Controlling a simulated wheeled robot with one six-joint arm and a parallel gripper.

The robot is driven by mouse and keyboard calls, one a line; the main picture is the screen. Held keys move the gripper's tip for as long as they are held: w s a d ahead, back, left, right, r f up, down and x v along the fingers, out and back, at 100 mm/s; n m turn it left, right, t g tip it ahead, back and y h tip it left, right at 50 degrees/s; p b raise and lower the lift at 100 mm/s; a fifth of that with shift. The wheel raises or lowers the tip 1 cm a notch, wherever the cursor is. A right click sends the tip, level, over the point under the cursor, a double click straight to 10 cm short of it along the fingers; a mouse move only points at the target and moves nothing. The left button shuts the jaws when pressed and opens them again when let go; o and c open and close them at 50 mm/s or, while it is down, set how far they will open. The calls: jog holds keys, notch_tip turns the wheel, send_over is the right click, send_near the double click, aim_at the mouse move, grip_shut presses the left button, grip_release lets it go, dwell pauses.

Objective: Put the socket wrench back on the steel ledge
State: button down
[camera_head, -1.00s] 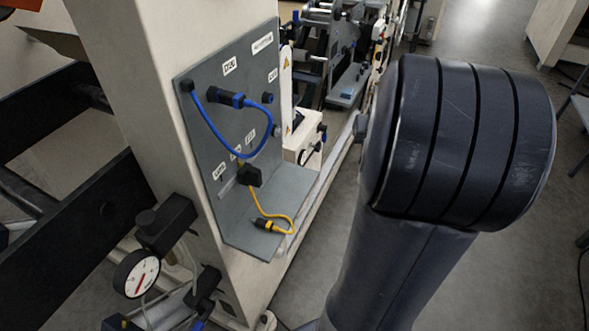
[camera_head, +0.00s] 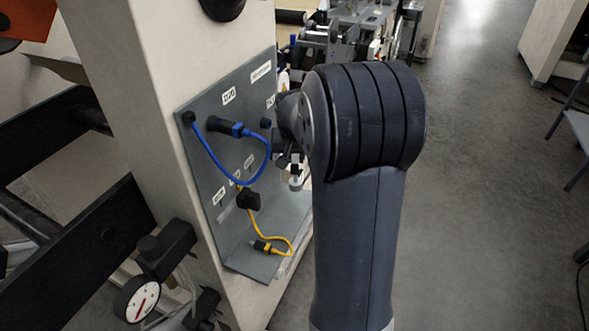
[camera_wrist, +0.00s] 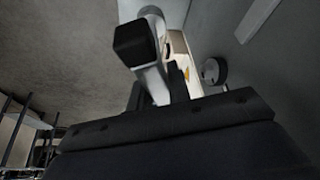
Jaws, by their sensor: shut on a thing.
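My gripper (camera_head: 291,165) is beside the right edge of the grey panel, above the steel ledge (camera_head: 288,218), and partly hidden by my arm. In the wrist view my gripper (camera_wrist: 143,62) is shut on a silver, bar-like thing with a rounded end, which I take for the socket wrench (camera_wrist: 151,12). A black block covers part of it. In the head view the wrench cannot be clearly made out. The ledge juts from the panel's foot. I cannot tell whether the wrench touches it.
A blue cable (camera_head: 222,176) loops across the panel (camera_head: 208,160). A yellow cable (camera_head: 266,231) hangs down to the ledge, its plug at the near end. A dial gauge (camera_head: 137,299) is at lower left. Open floor (camera_head: 480,200) lies to the right.

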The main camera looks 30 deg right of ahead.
jog(key=shift+w+a+f, duration=0.15)
jog(key=shift+f, duration=2.3)
jog(key=c, duration=1.3)
grip_release()
jog(key=v, duration=1.2)
